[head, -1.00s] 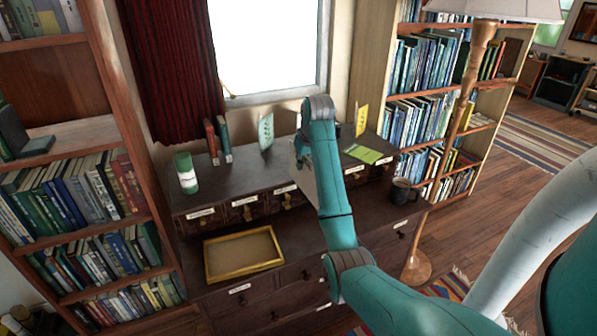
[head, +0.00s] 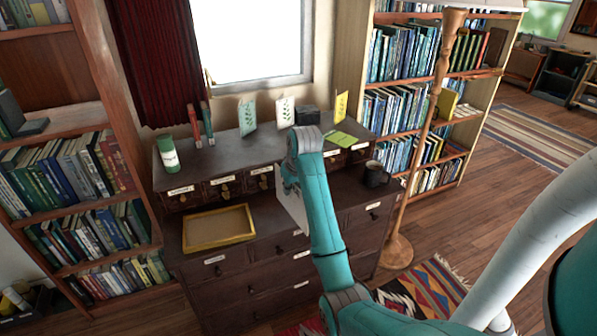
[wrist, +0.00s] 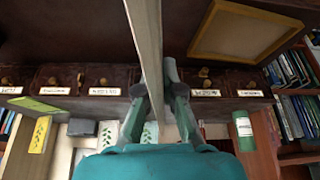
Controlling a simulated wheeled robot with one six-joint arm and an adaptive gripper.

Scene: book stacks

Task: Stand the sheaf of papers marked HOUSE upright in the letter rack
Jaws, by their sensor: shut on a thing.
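My gripper (wrist: 155,90) is shut on a thin pale sheaf of papers (wrist: 146,40), seen edge-on in the wrist view. In the head view the sheaf (head: 293,206) hangs from the gripper in front of the drawer chest, partly hidden by my arm. Its marking does not show. The fingertips are hidden in the head view. A small dark box (head: 307,117) stands at the back of the chest top, between a white leaf-print card (head: 285,112) and a yellow one (head: 341,105). I cannot tell whether this box is the letter rack.
A yellow-rimmed tray (head: 187,236) lies on the lower ledge. A green-and-white canister (head: 168,154), several upright cards, a flat green booklet (head: 342,139) and a dark mug (head: 374,174) are on the chest. A floor lamp (head: 432,110) stands right. The upper top's middle looks clear.

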